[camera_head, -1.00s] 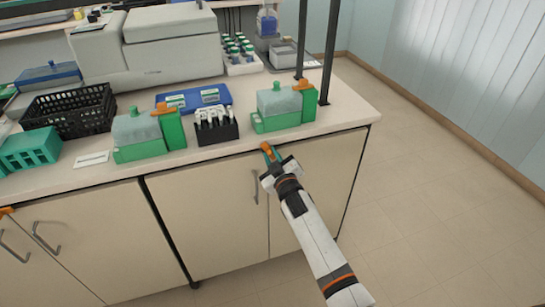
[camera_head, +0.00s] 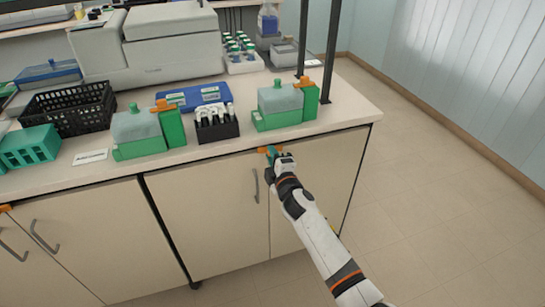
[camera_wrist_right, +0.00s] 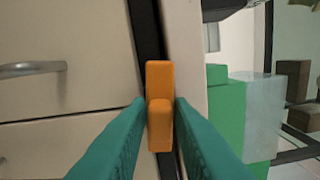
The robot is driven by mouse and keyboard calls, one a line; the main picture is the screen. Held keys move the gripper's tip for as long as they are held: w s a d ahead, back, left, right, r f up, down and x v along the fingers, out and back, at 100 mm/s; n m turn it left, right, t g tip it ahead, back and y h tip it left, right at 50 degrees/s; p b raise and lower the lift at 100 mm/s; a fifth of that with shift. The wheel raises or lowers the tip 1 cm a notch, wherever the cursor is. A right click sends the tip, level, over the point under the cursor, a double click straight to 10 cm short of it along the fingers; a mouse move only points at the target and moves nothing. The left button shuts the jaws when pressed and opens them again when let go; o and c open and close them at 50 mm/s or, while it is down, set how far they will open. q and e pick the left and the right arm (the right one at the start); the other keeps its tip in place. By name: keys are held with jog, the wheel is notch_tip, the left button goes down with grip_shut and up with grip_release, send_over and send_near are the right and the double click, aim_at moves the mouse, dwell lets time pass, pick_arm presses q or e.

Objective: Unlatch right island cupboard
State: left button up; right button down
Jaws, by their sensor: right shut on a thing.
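The right island cupboard has two beige doors, the left one (camera_head: 212,215) with a grey bar handle (camera_head: 255,186) and the right one (camera_head: 312,190). A small orange latch (camera_head: 263,150) sits at the top of the doors, just under the worktop. My right gripper (camera_head: 271,153) is at this latch. In the right wrist view, its two teal fingers (camera_wrist_right: 159,128) are shut on the orange latch (camera_wrist_right: 160,80), one on each side, in front of a dark gap. My left gripper is not in view.
The worktop edge (camera_head: 340,130) runs just above my right gripper. On top stand a green-and-grey staining container (camera_head: 278,118), a black rack of tubes (camera_head: 217,131) and a second green container (camera_head: 140,148). The floor (camera_head: 450,210) at the right is clear.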

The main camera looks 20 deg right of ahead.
jog(key=shift+f+n, duration=0.1)
jog(key=shift+n, duration=0.7)
jog(key=c, duration=1.4)
grip_release()
jog(key=s, duration=1.2)
jog(key=shift+d, duration=0.2)
